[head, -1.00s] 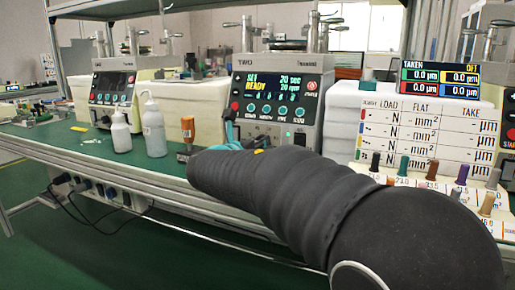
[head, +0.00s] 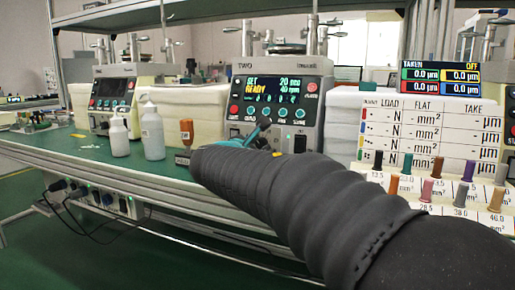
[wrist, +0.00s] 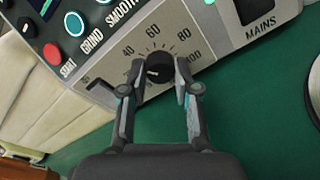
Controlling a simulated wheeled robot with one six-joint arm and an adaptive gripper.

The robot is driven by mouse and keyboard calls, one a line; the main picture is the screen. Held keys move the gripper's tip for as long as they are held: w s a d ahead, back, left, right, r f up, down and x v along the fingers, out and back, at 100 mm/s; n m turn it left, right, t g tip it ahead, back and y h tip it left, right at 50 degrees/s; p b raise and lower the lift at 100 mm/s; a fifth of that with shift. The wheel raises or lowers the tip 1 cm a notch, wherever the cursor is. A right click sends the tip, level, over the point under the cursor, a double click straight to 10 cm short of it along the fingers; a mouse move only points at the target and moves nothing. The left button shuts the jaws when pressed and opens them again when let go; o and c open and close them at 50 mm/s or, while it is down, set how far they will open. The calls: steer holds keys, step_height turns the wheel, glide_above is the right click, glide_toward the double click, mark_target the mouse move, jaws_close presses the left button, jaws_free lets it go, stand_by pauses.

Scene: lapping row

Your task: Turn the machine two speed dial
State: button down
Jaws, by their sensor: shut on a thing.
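Machine two (head: 275,82) stands mid-bench in the head view, with "TWO" on its front and a lit screen (head: 272,90) that seems to read READY 40 rpm. Its speed dial is a black knob (wrist: 157,68) with a white mark, set in a grey scale plate (wrist: 182,22) numbered 40, 60, 80 and 100 in the wrist view. My gripper (wrist: 158,78) has its two fingers closed around the knob's sides. In the head view my arm and gripper (head: 262,135) hide the dial.
Start, grind and smooth buttons (wrist: 74,23) sit close to the dial. A rack of coloured pegs (head: 450,175) is at the right.

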steer(key=shift+m, duration=0.5)
stand_by(0.3)
steer(key=c, duration=0.8)
jaws_free()
steer(key=shift+c, duration=0.2)
steer(key=v, duration=1.2)
steer(key=shift+d, duration=0.1)
